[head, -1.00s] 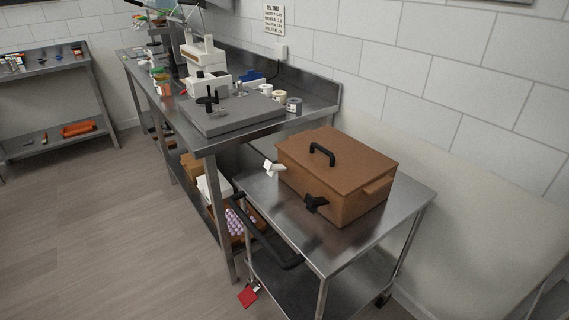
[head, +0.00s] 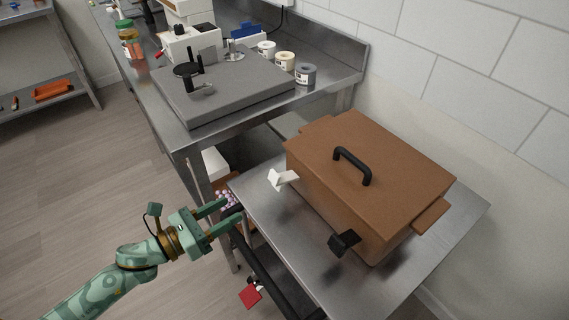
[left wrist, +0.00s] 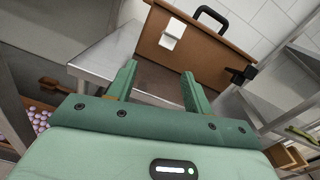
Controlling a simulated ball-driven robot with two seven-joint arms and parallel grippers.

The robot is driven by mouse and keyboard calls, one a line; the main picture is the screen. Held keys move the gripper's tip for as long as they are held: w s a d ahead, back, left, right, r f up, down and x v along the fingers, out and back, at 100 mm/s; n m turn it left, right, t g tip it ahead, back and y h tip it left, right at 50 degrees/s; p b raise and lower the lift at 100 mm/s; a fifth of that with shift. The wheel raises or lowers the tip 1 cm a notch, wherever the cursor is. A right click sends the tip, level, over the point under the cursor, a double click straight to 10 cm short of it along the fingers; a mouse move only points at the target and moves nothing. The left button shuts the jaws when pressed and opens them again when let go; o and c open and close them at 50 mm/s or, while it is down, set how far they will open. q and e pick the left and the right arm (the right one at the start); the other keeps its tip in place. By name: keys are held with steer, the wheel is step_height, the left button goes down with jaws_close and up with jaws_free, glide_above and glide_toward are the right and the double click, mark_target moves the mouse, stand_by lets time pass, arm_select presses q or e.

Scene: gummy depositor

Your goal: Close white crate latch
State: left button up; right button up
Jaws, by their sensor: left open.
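A brown crate (head: 330,205) with a black top handle (head: 352,166) stands on a steel cart. A white latch (head: 284,179) sticks out from its front side at the left, and a black latch (head: 344,243) sticks out farther right. The left wrist view also shows the white latch (left wrist: 172,34) and the black latch (left wrist: 241,75). My left gripper (head: 232,210) is open and empty, left of the white latch and apart from it. In the left wrist view its two fingers (left wrist: 158,82) point toward the crate. My right gripper is not in view.
The cart top (head: 290,225) is bare in front of the crate. A black cart handle (head: 262,270) runs along its left side, with a red tag (head: 250,293) below. A steel bench with a grey slab (head: 222,88) and several jars stands behind left.

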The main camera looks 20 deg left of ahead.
mark_target(284, 179)
arm_select(q)
steer(key=m, duration=0.3)
steer(key=shift+s+d+r+h, duration=0.3)
steer(key=shift+d, duration=0.1)
steer(key=x, duration=1.5)
steer(key=shift+f+b, duration=0.25)
steer(key=shift+b, duration=0.1)
steer(key=shift+w+d, duration=0.3)
steer(key=shift+w, duration=0.15)
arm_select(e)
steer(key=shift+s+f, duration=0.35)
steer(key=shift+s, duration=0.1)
